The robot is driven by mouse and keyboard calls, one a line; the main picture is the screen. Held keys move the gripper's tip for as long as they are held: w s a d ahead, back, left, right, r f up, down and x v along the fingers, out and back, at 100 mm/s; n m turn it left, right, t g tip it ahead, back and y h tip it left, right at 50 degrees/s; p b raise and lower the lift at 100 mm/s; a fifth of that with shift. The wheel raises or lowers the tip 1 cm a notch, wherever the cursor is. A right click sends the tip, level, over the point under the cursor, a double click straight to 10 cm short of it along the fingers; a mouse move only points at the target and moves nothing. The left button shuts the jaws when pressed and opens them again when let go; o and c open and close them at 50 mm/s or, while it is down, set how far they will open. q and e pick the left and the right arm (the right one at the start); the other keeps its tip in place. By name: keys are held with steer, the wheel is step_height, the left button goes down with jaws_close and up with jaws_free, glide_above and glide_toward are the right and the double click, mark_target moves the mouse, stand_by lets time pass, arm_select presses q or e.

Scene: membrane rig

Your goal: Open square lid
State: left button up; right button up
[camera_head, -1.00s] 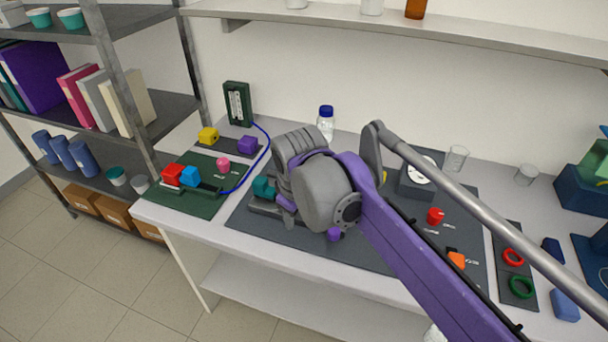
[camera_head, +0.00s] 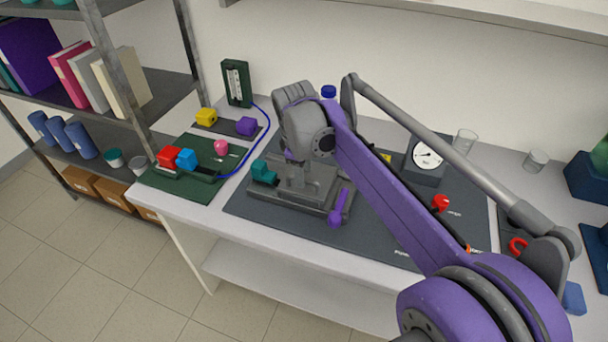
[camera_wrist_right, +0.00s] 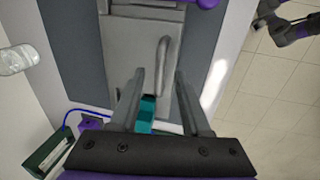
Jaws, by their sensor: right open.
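The square lid (camera_wrist_right: 150,55) is a flat grey plate with a raised bar handle (camera_wrist_right: 163,65) in the right wrist view. In the head view, the grey rig (camera_head: 318,193) that carries it sits on the dark mat, partly hidden by my right wrist. My right gripper (camera_wrist_right: 160,74) is open, with its two fingers pointing at the plate on either side of the handle's near end. I cannot tell whether they touch anything. In the head view my right gripper (camera_head: 294,166) is over the rig, mostly hidden. My left gripper is not in view.
A teal block (camera_head: 264,173) is at the rig's left end and a purple lever (camera_head: 340,207) at its front right. A dial gauge (camera_head: 427,157) stands to the right. A green mat (camera_head: 195,190) with coloured knobs lies to the left.

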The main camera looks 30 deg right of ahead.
steer(key=shift+d+f, duration=0.15)
steer(key=shift+f, duration=0.5)
jaws_close()
stand_by(1.0)
